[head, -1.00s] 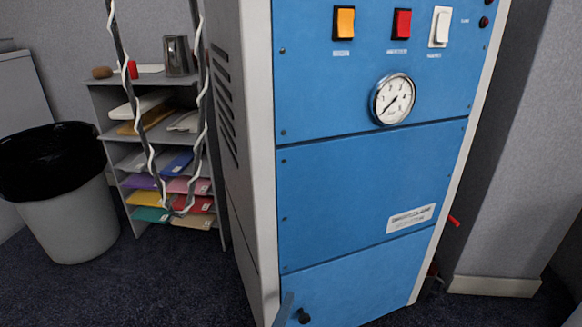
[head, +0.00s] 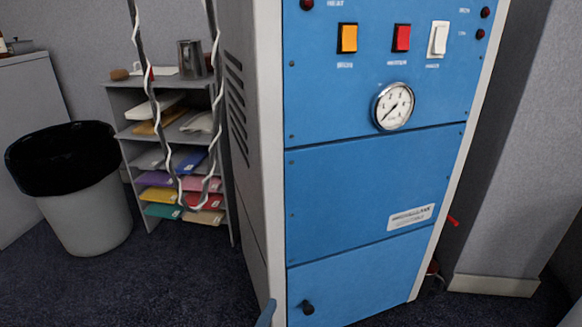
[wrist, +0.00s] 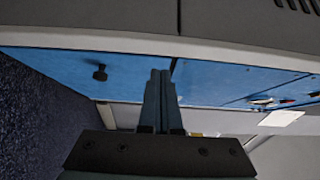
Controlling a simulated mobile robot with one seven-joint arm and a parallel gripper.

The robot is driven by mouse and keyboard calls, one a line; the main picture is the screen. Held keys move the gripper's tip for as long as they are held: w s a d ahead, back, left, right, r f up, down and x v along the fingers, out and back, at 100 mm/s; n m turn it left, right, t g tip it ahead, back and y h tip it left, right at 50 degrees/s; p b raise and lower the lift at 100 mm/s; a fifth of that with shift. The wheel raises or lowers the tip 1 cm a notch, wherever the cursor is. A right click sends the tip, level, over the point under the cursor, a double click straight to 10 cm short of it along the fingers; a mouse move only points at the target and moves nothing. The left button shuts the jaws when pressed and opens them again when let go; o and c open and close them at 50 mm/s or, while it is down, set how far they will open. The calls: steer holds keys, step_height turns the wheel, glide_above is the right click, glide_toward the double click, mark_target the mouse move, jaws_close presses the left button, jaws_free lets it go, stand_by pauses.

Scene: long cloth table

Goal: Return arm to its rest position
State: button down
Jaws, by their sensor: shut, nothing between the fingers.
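My gripper (wrist: 160,75) shows in the wrist view with its two dark fingers side by side and touching. It is shut and empty. The fingers point toward the blue front of a tall cabinet (wrist: 60,68), which appears turned in that view, and overlap its lower panels. I cannot tell the exact gap to it. In the head view, a small blue-grey piece at the bottom edge, by the cabinet's lower left corner, may be part of my arm. The rest of the arm is out of the head view.
The blue cabinet (head: 365,205) has switches, a round gauge (head: 393,106) and a black knob (head: 308,307). A grey bin with a black liner (head: 85,215) and a shelf of coloured papers (head: 150,130) stand at the left. Dark carpet (head: 170,290) is clear in front.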

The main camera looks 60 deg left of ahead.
steer(key=shift+s+a+p, duration=0.2)
steer(key=shift+s+a, duration=0.35)
steer(key=shift+s, duration=0.25)
steer(key=shift+s+a+p, duration=0.2)
steer(key=shift+s+a, duration=0.3)
steer(key=shift+s, duration=0.3)
steer(key=shift+r, duration=0.1)
